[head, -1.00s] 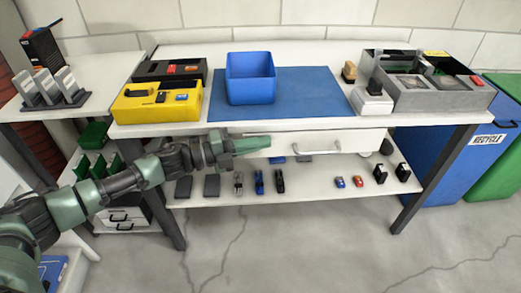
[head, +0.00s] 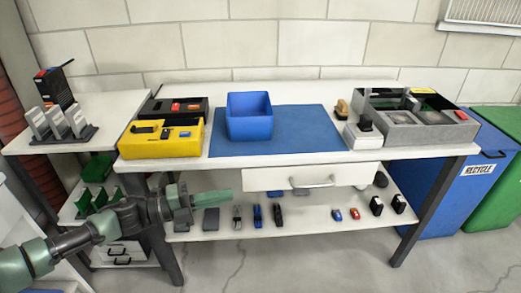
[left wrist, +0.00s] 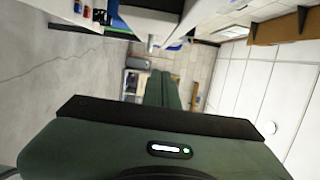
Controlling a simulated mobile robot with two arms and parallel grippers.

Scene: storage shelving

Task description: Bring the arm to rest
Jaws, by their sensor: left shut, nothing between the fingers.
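My left gripper (head: 208,198) is in the head view, in front of the workbench's left part, below tabletop height. Its green fingers are shut with nothing between them and point to the right. In the left wrist view my left gripper (left wrist: 163,90) also shows closed fingers, with open room beyond. The left arm reaches in from the lower left of the head view. My right gripper is not in view.
The white workbench (head: 300,153) carries a blue bin (head: 250,118), a yellow tray (head: 150,146) and a grey box (head: 440,133). Its drawer (head: 355,176) looks slightly out. Several small items lie on the lower shelf (head: 300,224). The floor in front is clear.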

